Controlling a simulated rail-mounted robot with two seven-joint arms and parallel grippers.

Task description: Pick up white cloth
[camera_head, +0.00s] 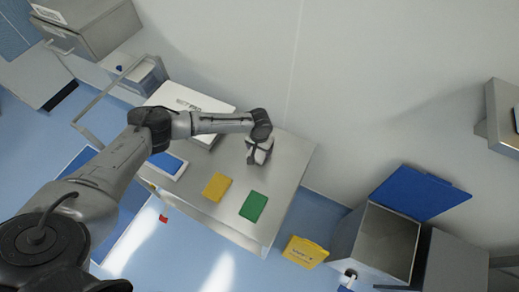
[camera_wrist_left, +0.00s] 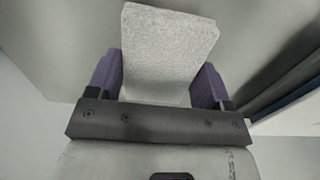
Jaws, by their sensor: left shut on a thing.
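The white cloth (camera_wrist_left: 168,52) shows in the left wrist view as a pale, speckled block-like piece between the two purple fingers. My left gripper (camera_wrist_left: 157,80) is shut on it. In the head view my left gripper (camera_head: 258,152) is over the back part of the metal table (camera_head: 285,175). The cloth is mostly hidden there by the gripper, and I cannot tell whether it touches the table. My right gripper is not in view.
A yellow cloth (camera_head: 217,186) and a green cloth (camera_head: 253,206) lie nearer the table's front. A white box (camera_head: 190,102) and a blue-and-white item (camera_head: 168,164) are to the left. A yellow sign (camera_head: 305,252) and an open metal bin (camera_head: 385,240) stand right of the table.

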